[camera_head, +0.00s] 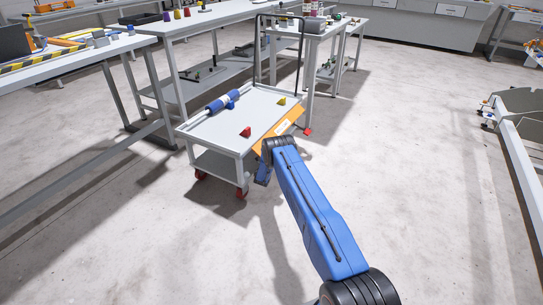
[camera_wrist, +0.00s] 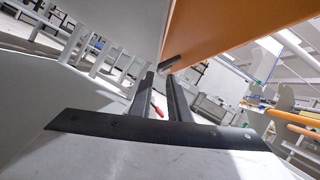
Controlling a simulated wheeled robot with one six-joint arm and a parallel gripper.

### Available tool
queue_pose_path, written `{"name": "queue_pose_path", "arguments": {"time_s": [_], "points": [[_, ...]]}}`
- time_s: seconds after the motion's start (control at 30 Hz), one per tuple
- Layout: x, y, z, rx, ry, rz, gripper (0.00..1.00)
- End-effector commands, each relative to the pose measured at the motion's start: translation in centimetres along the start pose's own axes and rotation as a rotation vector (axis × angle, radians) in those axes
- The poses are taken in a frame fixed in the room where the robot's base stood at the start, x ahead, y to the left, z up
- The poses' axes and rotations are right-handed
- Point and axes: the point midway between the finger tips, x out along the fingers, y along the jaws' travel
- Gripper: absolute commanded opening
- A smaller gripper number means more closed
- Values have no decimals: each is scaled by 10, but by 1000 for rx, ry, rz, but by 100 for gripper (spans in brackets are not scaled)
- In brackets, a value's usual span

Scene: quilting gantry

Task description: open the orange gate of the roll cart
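The roll cart (camera_head: 222,157) is a grey two-shelf cart with red casters and a dark push handle. Its orange gate (camera_head: 291,118) runs along the right side of the deck and bears a white label. My arm's wrist covers the gate's near end. In the wrist view the gate (camera_wrist: 235,22) fills the upper right, above the fingers. A small dark piece (camera_wrist: 170,62), perhaps a handle or latch, shows at the gate's lower edge, just beyond the fingertips. My gripper (camera_wrist: 160,80) is open, with a clear gap and nothing between the fingers. I cannot tell whether it touches the gate.
A blue-and-white roll (camera_head: 222,102), a red piece (camera_head: 246,132) and a yellow piece (camera_head: 282,101) lie on the deck. Workbenches (camera_head: 205,18) stand behind and left. The floor (camera_head: 420,140) to the right is clear up to a grey frame (camera_head: 522,165).

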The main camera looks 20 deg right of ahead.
Motion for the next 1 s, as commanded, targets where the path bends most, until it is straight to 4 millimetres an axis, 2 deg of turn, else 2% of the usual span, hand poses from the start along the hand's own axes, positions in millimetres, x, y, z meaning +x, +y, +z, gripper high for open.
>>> {"name": "queue_pose_path", "arguments": {"time_s": [0.2,0.5,0.7,1.0], "points": [[-45,1,1,-1,0,1,16],[-86,0,0,0,-1,0,16],[-93,0,0,0,-1,-1,16],[-93,0,0,0,-1,-1,16]]}}
